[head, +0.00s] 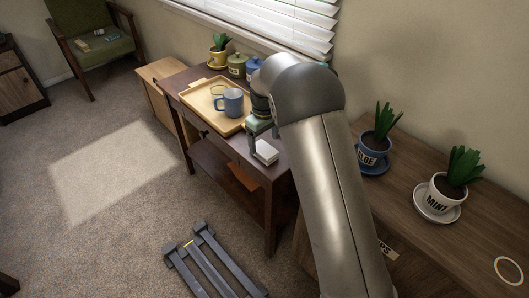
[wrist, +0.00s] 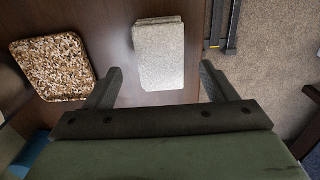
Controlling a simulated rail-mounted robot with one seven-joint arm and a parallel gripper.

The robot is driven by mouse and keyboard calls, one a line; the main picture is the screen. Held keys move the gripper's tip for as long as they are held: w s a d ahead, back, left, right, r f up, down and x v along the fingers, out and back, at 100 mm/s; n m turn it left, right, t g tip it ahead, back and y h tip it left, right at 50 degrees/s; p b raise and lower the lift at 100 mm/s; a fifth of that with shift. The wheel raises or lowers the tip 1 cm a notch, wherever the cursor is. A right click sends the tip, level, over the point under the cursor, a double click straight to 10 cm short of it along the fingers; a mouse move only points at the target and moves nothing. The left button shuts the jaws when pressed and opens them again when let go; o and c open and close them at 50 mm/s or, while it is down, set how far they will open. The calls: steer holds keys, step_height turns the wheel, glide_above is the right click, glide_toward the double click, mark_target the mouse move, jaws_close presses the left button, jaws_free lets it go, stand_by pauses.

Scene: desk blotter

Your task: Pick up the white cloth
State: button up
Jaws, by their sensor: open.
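The white cloth (head: 265,152) lies folded flat near the front right edge of the dark wooden desk. In the wrist view the cloth (wrist: 160,58) is a pale grey-white rectangle ahead of my gripper (wrist: 160,86), lying between the lines of its two fingers. My gripper is open and empty, with the fingers spread wider than the cloth. In the head view my gripper (head: 262,132) is above the desk just behind the cloth, partly hidden by my arm. I cannot tell its exact height above the desk.
A speckled brown square mat (wrist: 52,66) lies left of the cloth in the wrist view. A wooden tray (head: 203,112) with a blue mug (head: 230,102) stands left on the desk. Canisters (head: 237,66) stand behind. Potted plants (head: 373,157) stand on the right-hand cabinet.

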mark_target(265, 148)
steer(key=shift+s+d+f, duration=0.1)
steer(key=shift+f, duration=1.45)
steer(key=c, duration=1.1)
steer(key=shift+o, duration=0.2)
steer(key=shift+r, duration=0.15)
steer(key=shift+r, duration=0.6)
steer(key=s+a+r, duration=0.7)
steer(key=s+r, duration=0.4)
steer(key=s, duration=0.1)
steer(key=shift+a+r, duration=0.15)
steer(key=shift+r, duration=0.15)
